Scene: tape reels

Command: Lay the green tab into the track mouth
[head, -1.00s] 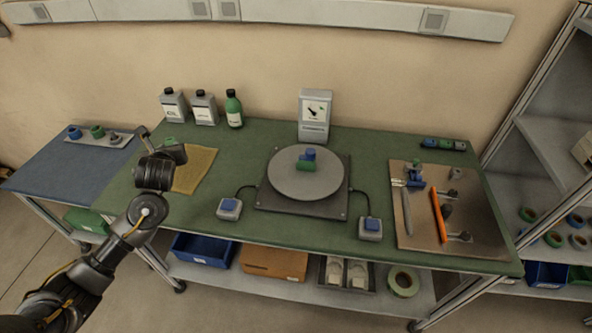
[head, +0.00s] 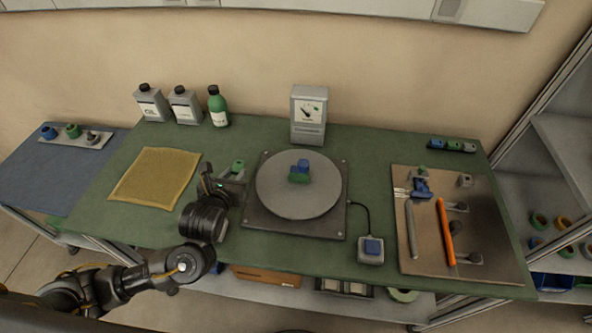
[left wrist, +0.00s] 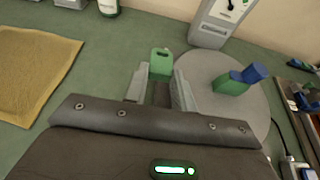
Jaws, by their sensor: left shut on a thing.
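My left gripper (head: 231,178) is shut on a small green piece, taken as the green tab (head: 238,166), held left of the round grey disc (head: 278,200). In the left wrist view the green tab (left wrist: 160,63) stands up between the fingertips (left wrist: 161,84), with a small dark hole near its top. A green block (head: 299,178) with a blue cylinder (head: 303,166) sits on the disc, apart from the gripper. They also show in the left wrist view. I cannot tell which part is the track mouth. My right gripper is not in view.
A gauge box (head: 309,115) stands behind the disc. A brown board (head: 430,260) with a blue fixture (head: 421,187) and orange bar (head: 445,232) lies at the right. A yellow cloth (head: 155,178) lies at the left; bottles (head: 218,107) stand behind. A blue-topped switch (head: 371,249) sits front right.

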